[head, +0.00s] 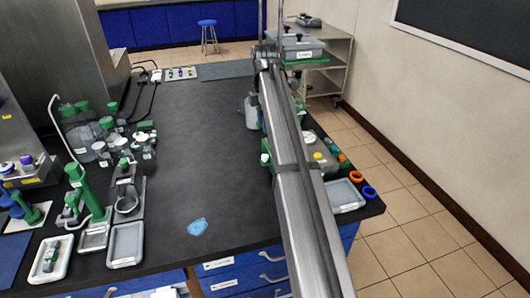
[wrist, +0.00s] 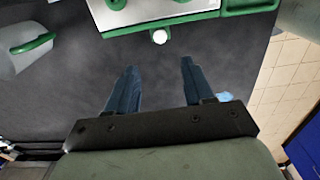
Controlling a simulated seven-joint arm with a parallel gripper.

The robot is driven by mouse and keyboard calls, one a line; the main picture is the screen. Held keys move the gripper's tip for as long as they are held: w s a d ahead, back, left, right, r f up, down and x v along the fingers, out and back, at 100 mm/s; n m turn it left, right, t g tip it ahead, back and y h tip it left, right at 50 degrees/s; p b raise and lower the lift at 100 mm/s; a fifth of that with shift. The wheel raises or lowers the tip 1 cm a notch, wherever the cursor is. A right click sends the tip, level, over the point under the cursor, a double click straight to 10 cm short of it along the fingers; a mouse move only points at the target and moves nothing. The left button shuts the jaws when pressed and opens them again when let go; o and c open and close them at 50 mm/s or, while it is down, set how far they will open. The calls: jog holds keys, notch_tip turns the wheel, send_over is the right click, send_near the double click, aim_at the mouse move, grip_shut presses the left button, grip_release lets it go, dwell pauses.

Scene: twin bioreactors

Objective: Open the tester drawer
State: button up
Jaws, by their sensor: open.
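In the wrist view, a white panel with green edging (wrist: 150,18) lies at the top; it looks like the tester with its drawer, but only part shows. A round white knob (wrist: 159,37) sticks out from its green front edge. My gripper (wrist: 157,63) is open and empty, its two dark blue fingers spread over the dark bench. The knob is a little beyond the fingertips, roughly centred between them and apart from both. I cannot tell how far the drawer is out. In the head view my arm hides the gripper and much of the tester's area.
A grey container with a green handle (wrist: 28,48) stands left in the wrist view. In the head view, green-capped bottles (head: 85,130) crowd the bench's left, and orange and blue rings (head: 369,191) lie near its right edge. The bench middle (head: 190,120) is clear.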

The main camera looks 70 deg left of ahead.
aim_at(264, 156)
notch_tip(264, 156, down, 13)
jog(key=shift+r, duration=0.2)
dwell(0.3)
jog(key=shift+c, duration=0.2)
grip_shut()
jog(key=shift+s, duration=0.1)
dwell(0.4)
